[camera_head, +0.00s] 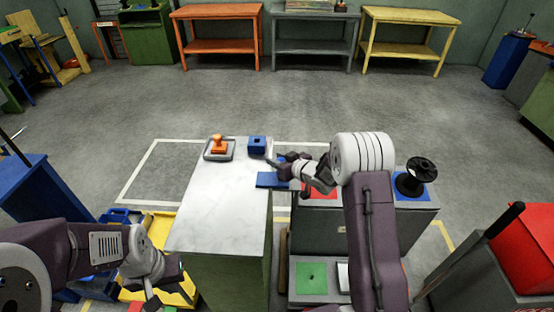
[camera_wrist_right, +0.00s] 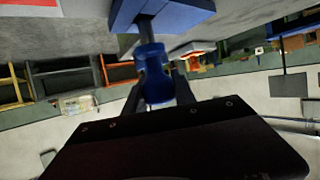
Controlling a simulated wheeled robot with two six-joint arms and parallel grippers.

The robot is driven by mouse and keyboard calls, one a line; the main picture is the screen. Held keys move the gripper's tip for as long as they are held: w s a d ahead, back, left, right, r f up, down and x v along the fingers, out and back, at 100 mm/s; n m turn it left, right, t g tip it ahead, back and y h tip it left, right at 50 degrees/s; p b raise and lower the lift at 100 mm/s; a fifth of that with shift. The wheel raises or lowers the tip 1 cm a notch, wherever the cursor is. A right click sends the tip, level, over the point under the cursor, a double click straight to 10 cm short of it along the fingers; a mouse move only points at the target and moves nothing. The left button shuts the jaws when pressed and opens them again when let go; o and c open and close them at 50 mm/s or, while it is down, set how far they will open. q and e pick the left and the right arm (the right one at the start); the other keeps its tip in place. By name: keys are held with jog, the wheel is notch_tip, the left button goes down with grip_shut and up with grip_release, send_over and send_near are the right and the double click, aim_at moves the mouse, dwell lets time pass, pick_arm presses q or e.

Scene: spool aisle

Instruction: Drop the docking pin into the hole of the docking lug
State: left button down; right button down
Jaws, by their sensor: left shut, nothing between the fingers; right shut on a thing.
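My right gripper (camera_head: 279,161) is shut on the docking pin, whose blue head (camera_wrist_right: 153,75) and grey shaft show in the wrist view. The shaft points at a stepped blue piece (camera_wrist_right: 165,12), and I cannot tell whether its tip is inside. A flat blue plate (camera_head: 267,180), apparently the docking lug, lies at the table's right edge by the grey cart, just below the right gripper in the head view. Its hole is not visible. My left gripper (camera_head: 168,291) is shut and empty, low at the left by the yellow pallet.
The white-topped table (camera_head: 215,200) bears a blue block with a dark opening (camera_head: 257,140) and an orange-handled item (camera_head: 219,144) on a grey tray. The grey cart (camera_head: 325,228) carries a red pad and a black spool (camera_head: 416,173). The floor behind is clear.

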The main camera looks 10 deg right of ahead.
jog(key=shift+f+b, duration=1.05)
jog(key=shift+f, duration=0.5)
jog(key=c, duration=0.9)
grip_release()
jog(key=shift+c, duration=0.2)
jog(key=v, duration=0.9)
jog(key=shift+p, duration=0.35)
jog(key=shift+a+r, duration=0.1)
